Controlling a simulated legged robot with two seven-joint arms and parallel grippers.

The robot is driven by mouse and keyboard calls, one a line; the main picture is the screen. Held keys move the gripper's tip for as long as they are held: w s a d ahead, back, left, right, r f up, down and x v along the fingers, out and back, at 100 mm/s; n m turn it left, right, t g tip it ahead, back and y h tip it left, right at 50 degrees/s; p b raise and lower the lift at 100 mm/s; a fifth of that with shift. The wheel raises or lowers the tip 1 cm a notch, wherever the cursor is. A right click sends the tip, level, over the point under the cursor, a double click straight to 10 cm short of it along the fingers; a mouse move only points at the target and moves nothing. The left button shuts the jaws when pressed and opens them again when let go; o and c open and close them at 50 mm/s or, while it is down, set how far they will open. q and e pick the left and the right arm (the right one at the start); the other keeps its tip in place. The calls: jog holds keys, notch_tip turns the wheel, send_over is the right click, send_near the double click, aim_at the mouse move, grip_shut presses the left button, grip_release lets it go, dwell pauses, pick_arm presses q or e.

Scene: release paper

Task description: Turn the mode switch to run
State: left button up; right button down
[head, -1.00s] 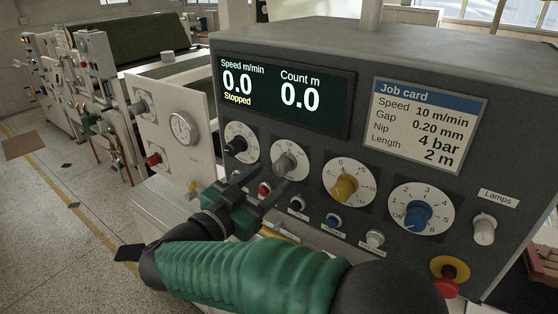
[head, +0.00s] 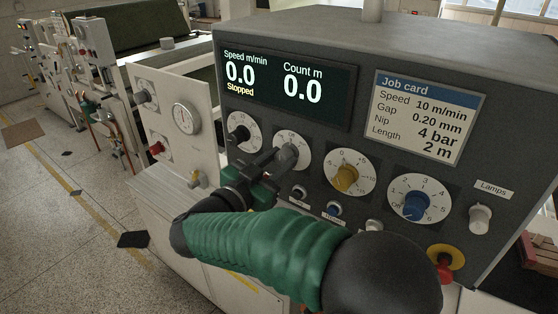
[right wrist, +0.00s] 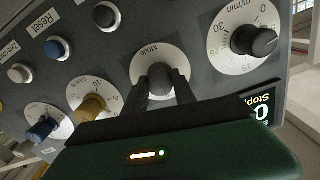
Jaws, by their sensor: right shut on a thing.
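The mode switch is a grey knob (head: 286,156) on a white round dial on the dark control panel, below the display. In the right wrist view the same grey knob (right wrist: 162,82) sits on a dial (right wrist: 160,56) marked "Mode". My right gripper (head: 274,160) reaches it from the lower left, with a dark finger on each side of the knob. In the right wrist view the fingers (right wrist: 162,92) are shut on the knob. The fingers partly cover the dial, so the pointer's setting cannot be read. My left gripper is not in view.
A black speed knob (head: 239,133) is left of the mode switch; yellow (head: 345,177) and blue (head: 415,206) knobs are to its right. Small push buttons, one blue (head: 334,209), run below. A red emergency button (head: 446,265) is lower right. The display (head: 283,82) reads "Stopped".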

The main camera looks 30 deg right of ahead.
jog(key=shift+f+m+b, duration=0.1)
jog(key=shift+m+b, duration=0.3)
jog(key=shift+b, duration=0.35)
jog(key=m+b, duration=0.6)
jog(key=b, duration=0.2)
jog(key=shift+f, duration=0.15)
jog(key=shift+w+r+m+b, duration=0.1)
jog(key=shift+r+m+b, duration=0.15)
jog(key=shift+m+b, duration=1.05)
jog(key=c, duration=1)
grip_release()
jog(key=shift+a, duration=0.1)
